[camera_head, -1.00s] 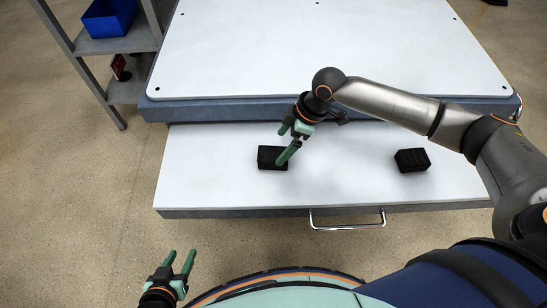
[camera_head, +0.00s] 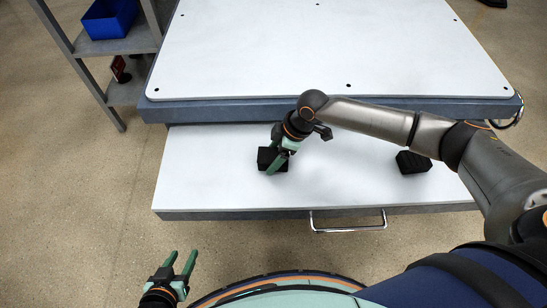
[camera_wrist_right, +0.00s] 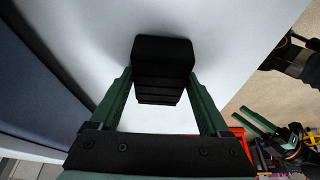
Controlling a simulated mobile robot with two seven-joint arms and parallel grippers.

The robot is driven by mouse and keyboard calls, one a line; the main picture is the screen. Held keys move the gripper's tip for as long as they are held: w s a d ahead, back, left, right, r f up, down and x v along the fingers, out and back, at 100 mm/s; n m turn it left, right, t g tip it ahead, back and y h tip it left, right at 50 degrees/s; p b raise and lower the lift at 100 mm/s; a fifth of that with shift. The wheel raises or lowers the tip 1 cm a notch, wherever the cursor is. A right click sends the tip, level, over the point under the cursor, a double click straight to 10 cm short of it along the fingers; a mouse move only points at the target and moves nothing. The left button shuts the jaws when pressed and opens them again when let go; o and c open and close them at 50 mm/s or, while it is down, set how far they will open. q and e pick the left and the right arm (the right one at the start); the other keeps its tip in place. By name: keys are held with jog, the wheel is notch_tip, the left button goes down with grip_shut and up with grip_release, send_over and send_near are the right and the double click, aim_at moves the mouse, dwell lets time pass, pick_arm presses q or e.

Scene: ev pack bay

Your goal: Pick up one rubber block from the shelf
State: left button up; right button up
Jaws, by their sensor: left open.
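One black rubber block (camera_head: 264,157) lies on the left part of the white pull-out shelf (camera_head: 340,185); a second black block (camera_head: 413,162) lies on its right part. My right gripper (camera_head: 275,165) is down at the left block. In the right wrist view the block (camera_wrist_right: 163,62) sits between the two green fingers (camera_wrist_right: 161,84), with narrow gaps beside its near part; contact at the fingertips is hard to tell. The right fingers look open, and partly hide the block in the head view. My left gripper (camera_head: 182,256) is open and empty, off the shelf's front left.
A large white-topped slab (camera_head: 320,55) overhangs the back of the shelf. A metal handle (camera_head: 347,228) is on the shelf's front edge. A grey rack (camera_head: 130,42) with a blue bin (camera_head: 108,18) stands at the left. The shelf between the blocks is clear.

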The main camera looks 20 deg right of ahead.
jog(key=c, duration=1)
jog(key=shift+c, duration=0.7)
jog(key=shift+r, duration=0.1)
